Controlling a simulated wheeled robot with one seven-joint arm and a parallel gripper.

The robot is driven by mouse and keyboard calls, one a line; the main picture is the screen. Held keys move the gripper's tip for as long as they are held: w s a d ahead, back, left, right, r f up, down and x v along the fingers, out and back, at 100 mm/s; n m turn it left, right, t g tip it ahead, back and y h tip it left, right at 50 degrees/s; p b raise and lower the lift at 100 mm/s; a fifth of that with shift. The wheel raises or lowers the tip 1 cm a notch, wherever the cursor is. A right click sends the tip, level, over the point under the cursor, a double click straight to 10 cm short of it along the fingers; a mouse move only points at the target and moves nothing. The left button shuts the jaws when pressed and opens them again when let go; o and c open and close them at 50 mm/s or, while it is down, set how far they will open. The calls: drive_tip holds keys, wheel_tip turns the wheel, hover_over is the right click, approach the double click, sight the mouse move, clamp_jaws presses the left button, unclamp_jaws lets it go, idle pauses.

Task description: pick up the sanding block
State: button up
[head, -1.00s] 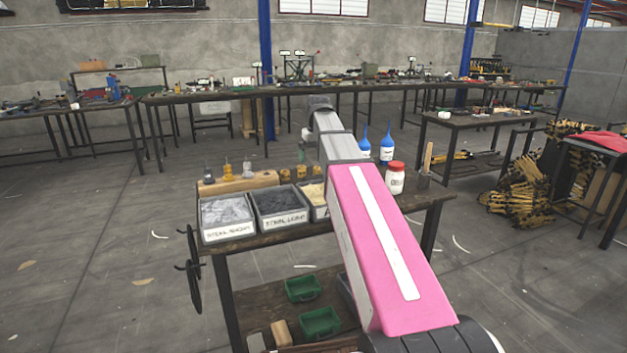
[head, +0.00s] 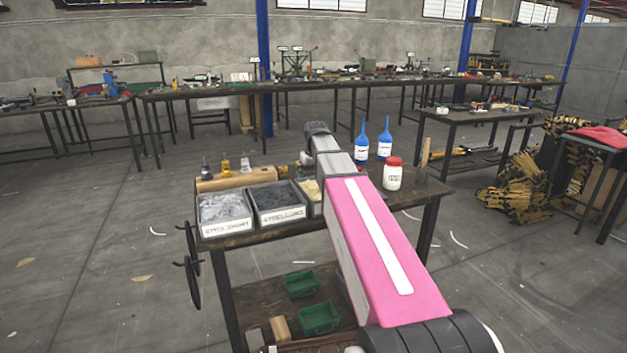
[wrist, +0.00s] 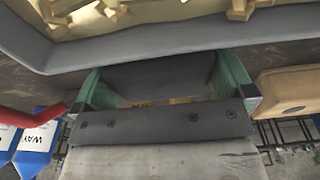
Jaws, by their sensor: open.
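My gripper (wrist: 163,76) shows in the wrist view with its two green fingers spread apart. A plain dark grey block-like thing (wrist: 160,84) lies between the fingers, beside a grey tray. It may be the sanding block, but I cannot tell for sure, nor whether the fingers touch it. In the head view my arm reaches over the workbench (head: 330,237) and hides its middle. The gripper itself and any block under it are hidden there.
Bins of steel scrap (head: 225,213) and (head: 277,203) stand at the bench's front left. A wooden holder (head: 235,179) with small bottles is behind them. Blue bottles (head: 384,146) and a red-capped jar (head: 392,175) stand right of my arm. Green bins (head: 320,318) sit on the lower shelf.

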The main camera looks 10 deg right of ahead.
sight(311, 173)
drive_tip(key=shift+f, duration=0.25)
drive_tip(key=c, duration=0.6)
drive_tip(key=shift+r, duration=0.15)
drive_tip(key=shift+r, duration=0.5)
drive_tip(key=r, duration=0.3)
drive_tip(key=shift+w+a+r, duration=0.1)
drive_tip(key=shift+a+r, duration=0.1)
drive_tip(key=shift+a, duration=0.1)
drive_tip(key=a+r, duration=0.6)
drive_tip(key=a, duration=0.5)
drive_tip(key=shift+w+r, duration=0.25)
